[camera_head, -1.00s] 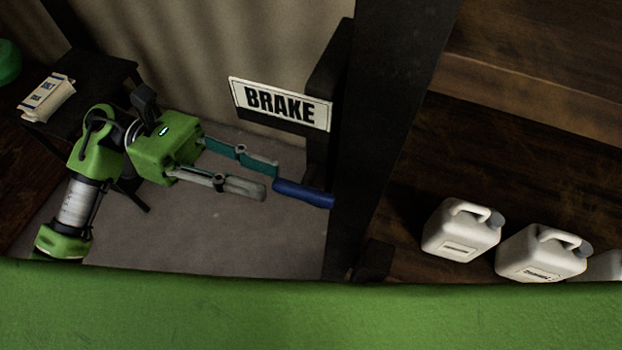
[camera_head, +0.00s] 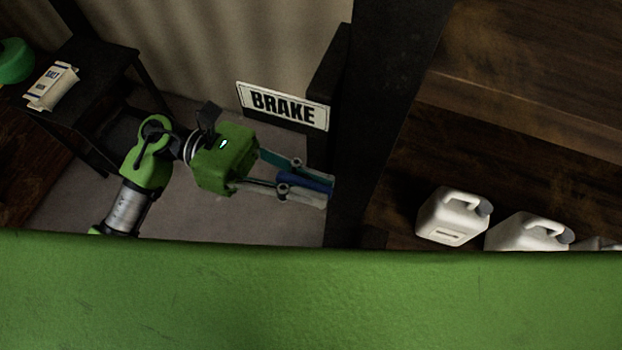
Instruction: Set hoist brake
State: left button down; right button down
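The blue brake handle (camera_head: 312,180) sticks out to the left from near the dark post, below the white BRAKE sign (camera_head: 283,106). My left gripper (camera_head: 327,188) comes in from the left, with one finger above the handle and one below it in the picture. The fingers stand apart, about as wide as before, and the handle lies between them. Whether either finger touches the handle is hard to tell. The handle's inner end is hidden by the fingers and the post. My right gripper is not in view.
A dark post (camera_head: 385,90) stands right of the sign. Right of it, white jugs (camera_head: 453,216) stand on a wooden surface (camera_head: 530,165). At left, a dark small table (camera_head: 105,68) bears a labelled packet (camera_head: 52,87). A broad green surface covers the bottom.

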pick_arm(q)
jog(key=shift+y, duration=0.3)
jog(key=shift+f+b, duration=0.1)
jog(key=shift+b, duration=0.2)
jog(key=shift+f+t+y+b, duration=0.1)
jog(key=shift+t+y+b, duration=0.35)
jog(key=shift+y, duration=0.75)
jog(key=shift+f+t+y, duration=0.1)
jog(key=shift+t+y, duration=0.55)
jog(key=shift+y, duration=1.15)
jog(key=c, duration=2.2)
grip_release()
jog(key=shift+c, duration=0.2)
jog(key=shift+w+a, duration=0.1)
